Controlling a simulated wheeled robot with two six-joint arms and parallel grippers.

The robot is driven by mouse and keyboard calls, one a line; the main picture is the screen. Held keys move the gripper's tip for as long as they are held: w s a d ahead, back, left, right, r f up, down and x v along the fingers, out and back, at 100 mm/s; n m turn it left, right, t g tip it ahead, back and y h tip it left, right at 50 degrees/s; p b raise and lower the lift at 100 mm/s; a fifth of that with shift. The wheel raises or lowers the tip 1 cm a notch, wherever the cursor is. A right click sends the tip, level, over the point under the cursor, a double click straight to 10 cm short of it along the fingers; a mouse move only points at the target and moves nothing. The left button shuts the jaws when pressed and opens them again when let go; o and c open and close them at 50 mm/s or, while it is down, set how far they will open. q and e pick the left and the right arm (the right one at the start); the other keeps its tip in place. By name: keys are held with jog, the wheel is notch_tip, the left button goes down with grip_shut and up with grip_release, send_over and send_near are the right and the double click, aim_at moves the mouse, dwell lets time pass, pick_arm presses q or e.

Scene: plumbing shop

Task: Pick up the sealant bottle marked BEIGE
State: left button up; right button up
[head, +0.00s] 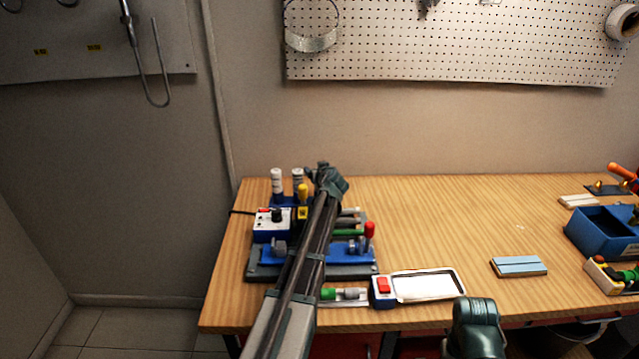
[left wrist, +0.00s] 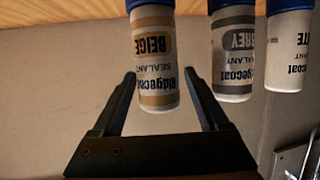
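The sealant bottle marked BEIGE (left wrist: 153,60) shows in the left wrist view, which looks upside down. It has a white body with a tan label band and stands in a blue holder (left wrist: 150,3). My left gripper (left wrist: 159,77) is open, with one finger on each side of the bottle's free end and gaps showing. In the head view my left gripper (head: 323,170) is over the rack area, and my arm hides the BEIGE bottle. The bottles marked GREY (left wrist: 233,50) and WHITE (left wrist: 289,50) stand beside it. My right gripper's fingers are not seen.
Two white bottles (head: 277,180) show left of my gripper. A blue-and-white control box (head: 272,226) and a blue fixture (head: 345,253) crowd my left arm. A white tray (head: 458,277) lies at the front edge. The bench middle (head: 430,220) is clear; a blue bin (head: 597,238) stands right.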

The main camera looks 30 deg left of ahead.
pick_arm(q)
grip_shut()
jog(key=shift+r, duration=0.15)
notch_tip(320, 180, up, 10)
jog(key=p, duration=1)
